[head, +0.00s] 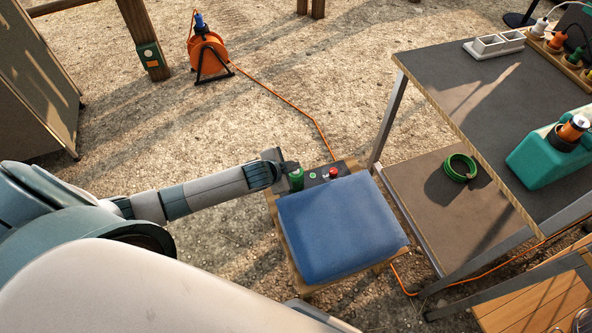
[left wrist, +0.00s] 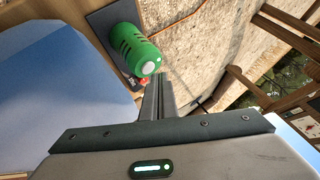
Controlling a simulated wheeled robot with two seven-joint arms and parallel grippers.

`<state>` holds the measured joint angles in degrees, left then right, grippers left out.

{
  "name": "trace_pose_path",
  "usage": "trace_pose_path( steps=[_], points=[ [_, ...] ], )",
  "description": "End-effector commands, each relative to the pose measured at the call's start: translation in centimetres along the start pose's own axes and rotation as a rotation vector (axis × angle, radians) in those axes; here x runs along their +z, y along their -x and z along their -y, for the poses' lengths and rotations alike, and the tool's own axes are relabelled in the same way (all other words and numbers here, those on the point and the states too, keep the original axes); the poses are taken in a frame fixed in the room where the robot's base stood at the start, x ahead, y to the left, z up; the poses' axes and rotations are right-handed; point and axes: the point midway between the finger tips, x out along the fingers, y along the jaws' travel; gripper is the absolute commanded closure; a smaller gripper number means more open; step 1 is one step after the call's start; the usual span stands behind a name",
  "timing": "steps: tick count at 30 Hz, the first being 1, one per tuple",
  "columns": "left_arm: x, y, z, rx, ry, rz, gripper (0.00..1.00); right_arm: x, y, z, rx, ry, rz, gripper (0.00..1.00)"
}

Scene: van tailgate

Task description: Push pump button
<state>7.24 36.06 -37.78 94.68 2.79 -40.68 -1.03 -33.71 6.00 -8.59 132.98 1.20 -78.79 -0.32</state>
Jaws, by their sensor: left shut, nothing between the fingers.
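A dark panel (head: 318,178) lies on a low wooden stand (head: 284,246), behind a blue block (head: 342,228). It carries a red button (head: 333,172) and a small green spot (head: 312,176). A green slotted cylinder (head: 296,179) stands at the panel's left end; in the left wrist view the cylinder (left wrist: 135,47) shows a pale round end. My left gripper (head: 280,162) is at the cylinder's far left side, its tips close to it; contact cannot be told. Its fingers (left wrist: 158,90) are shut and empty. My right gripper is in neither view.
A grey-topped table (head: 470,90) with a teal canister (head: 550,160) and sockets stands at the right. Its lower shelf holds a coiled green hose (head: 459,168). An orange cable reel (head: 208,52) stands on the gravel, its cable running toward the stand.

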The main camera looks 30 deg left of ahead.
Motion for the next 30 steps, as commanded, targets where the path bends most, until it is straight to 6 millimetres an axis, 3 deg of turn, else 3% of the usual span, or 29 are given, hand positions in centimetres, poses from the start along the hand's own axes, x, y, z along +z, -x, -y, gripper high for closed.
trace_pose_path(
  steps=[30],
  points=[
    [0.55, -0.74, -0.56, 0.0, 0.0, 0.0, 1.0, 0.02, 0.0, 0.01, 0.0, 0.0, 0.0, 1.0]
  ],
)
